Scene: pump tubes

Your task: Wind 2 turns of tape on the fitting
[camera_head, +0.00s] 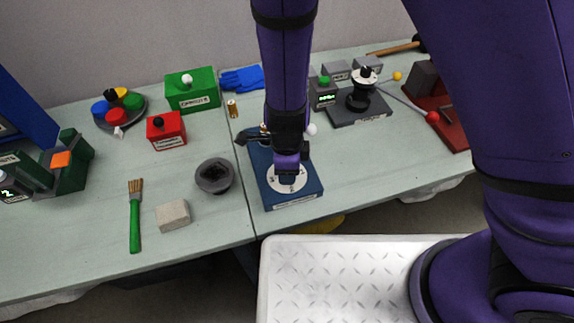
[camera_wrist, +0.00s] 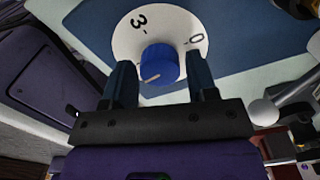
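A blue box (camera_head: 261,180) stands on the bench with a white numbered dial (camera_head: 275,187) on top. The wrist view shows the dial (camera_wrist: 128,42) with a blue knob (camera_wrist: 158,65) at its middle; a 3 and a 0 are readable. My gripper (camera_head: 290,170) points down over the dial. In the wrist view my gripper (camera_wrist: 161,72) is open, one finger on each side of the knob with gaps showing; I cannot tell their height against it. A small brass piece (camera_head: 232,108), perhaps the fitting, stands behind the box to the left. My arm hides the box's back part.
A white ball handle (camera_head: 311,129) sticks out right of my gripper. A grey round cup (camera_head: 214,176) is left of the box. A red box (camera_head: 166,132), a green box (camera_head: 193,93) and a brush (camera_head: 135,220) are further left. A black stand (camera_head: 360,100) is behind right.

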